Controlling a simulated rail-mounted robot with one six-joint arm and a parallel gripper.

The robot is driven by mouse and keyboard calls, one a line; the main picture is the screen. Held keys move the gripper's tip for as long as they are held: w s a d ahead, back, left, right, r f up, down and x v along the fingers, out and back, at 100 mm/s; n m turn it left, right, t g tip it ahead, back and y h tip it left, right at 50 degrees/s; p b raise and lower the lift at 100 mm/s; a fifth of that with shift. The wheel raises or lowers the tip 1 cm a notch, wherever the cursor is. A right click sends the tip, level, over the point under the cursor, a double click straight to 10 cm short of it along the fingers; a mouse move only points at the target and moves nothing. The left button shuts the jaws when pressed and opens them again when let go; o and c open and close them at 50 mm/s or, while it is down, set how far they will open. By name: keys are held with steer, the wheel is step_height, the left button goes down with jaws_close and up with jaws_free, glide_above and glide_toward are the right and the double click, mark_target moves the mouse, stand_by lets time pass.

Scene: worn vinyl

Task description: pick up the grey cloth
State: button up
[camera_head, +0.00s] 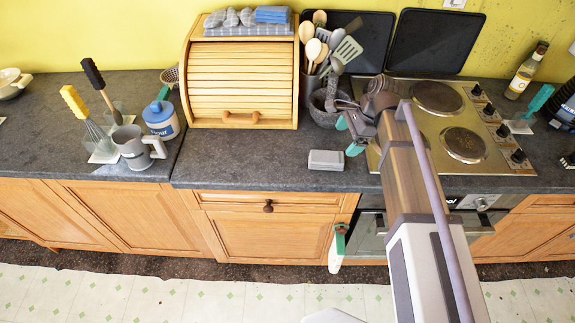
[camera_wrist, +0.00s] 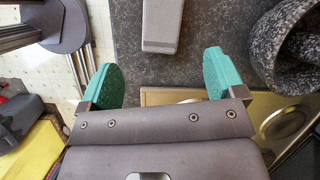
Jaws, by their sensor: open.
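A folded grey-blue cloth (camera_head: 246,30) lies flat on top of the wooden bread box in the head view. Several rolled grey cloths (camera_head: 231,17) and a folded blue cloth (camera_head: 272,14) rest on it. None of these shows in the wrist view. My gripper (camera_head: 347,136) is open and empty over the counter near the hob, to the right of and lower than the cloths. Its two teal fingers stand wide apart in the wrist view (camera_wrist: 164,76). A grey block-like item (camera_head: 326,160) lies on the counter just left of my gripper; it also shows beyond the fingers (camera_wrist: 162,25).
The bread box (camera_head: 240,85) stands against the yellow wall. A utensil crock (camera_head: 312,85) and dark stone mortar (camera_head: 328,110) stand between it and the hob (camera_head: 455,120). A mug (camera_head: 135,147) and flour jar (camera_head: 161,119) stand left. Counter before the bread box is clear.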

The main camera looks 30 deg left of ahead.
mark_target(333, 157)
steer(key=shift+s+a+r+m, duration=0.1)
steer(key=shift+a+m, duration=0.15)
steer(key=shift+m, duration=0.85)
steer(key=shift+w+d+m, duration=0.2)
steer(key=shift+d+m, duration=0.3)
steer(key=shift+m, duration=0.1)
steer(key=b+x, duration=0.5)
steer(key=x, duration=0.1)
steer(key=shift+d+b, duration=0.1)
steer(key=shift+b, duration=0.2)
steer(key=b+x, duration=0.4)
steer(key=shift+w+a+f, duration=0.2)
steer(key=shift+a+f, duration=0.05)
steer(key=shift+f, duration=0.1)
steer(key=shift+a+f+b, duration=0.15)
steer(key=shift+f+b, duration=0.05)
steer(key=shift+b, duration=0.25)
steer(key=shift+s+r, duration=0.1)
steer(key=shift+r, duration=0.15)
steer(key=c, duration=1)
